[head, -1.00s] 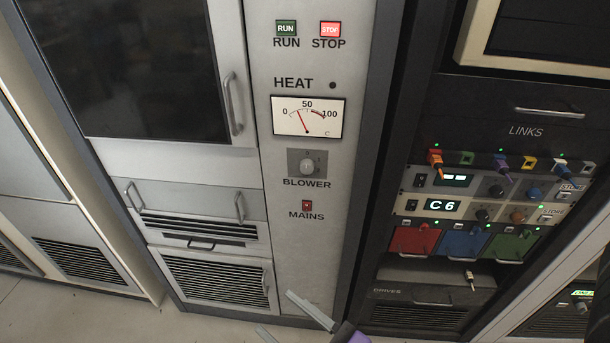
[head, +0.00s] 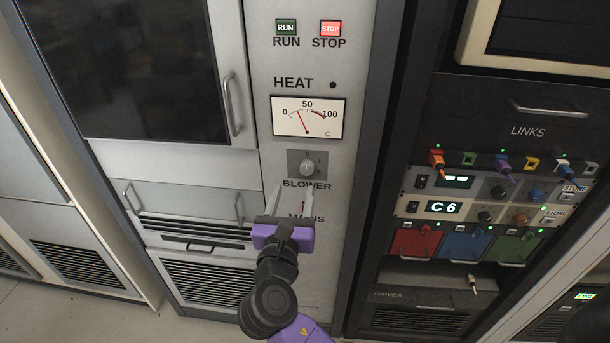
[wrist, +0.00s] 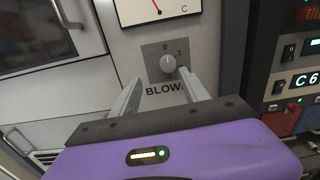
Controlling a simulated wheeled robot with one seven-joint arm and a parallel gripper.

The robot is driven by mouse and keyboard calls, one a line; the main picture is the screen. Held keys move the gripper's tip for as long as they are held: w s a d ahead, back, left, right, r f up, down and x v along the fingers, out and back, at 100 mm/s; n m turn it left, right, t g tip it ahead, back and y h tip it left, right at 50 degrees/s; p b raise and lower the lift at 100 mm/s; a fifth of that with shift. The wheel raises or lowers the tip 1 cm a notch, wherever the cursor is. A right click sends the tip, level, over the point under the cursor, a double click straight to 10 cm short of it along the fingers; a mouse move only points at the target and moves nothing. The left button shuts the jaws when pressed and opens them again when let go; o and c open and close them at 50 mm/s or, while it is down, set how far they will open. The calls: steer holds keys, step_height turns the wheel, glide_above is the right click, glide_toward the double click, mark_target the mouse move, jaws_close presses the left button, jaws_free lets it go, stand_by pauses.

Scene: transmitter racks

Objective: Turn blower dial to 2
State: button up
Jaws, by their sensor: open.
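The blower dial (head: 307,168) is a round light grey knob on a darker grey square plate, below the heat meter on the pale rack panel. The dial also shows in the wrist view (wrist: 169,63), with a 0 above it and another mark to its upper right; its exact setting is too small to tell. My gripper (head: 290,190) is open and empty, just below the dial, with its fingers pointing up toward it. In the wrist view the fingertips (wrist: 158,78) are either side of the dial's lower part, apparently short of it. My gripper partly covers the BLOWER and MAINS labels.
The mains switch (head: 306,205) is mostly hidden behind my gripper. The heat meter (head: 308,116) and the RUN (head: 286,27) and STOP (head: 330,28) buttons are above. A cabinet handle (head: 232,104) protrudes at left. A dark rack with cables and small knobs stands at right.

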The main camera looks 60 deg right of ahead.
mark_target(306, 172)
steer(key=shift+n+g, duration=0.3)
steer(key=shift+n, duration=0.4)
steer(key=x, duration=0.5)
steer(key=s+x, duration=0.1)
steer(key=x, duration=0.2)
steer(key=shift+s+d+f, duration=0.1)
steer(key=shift+d, duration=0.1)
steer(key=shift+c, duration=0.2)
jaws_close()
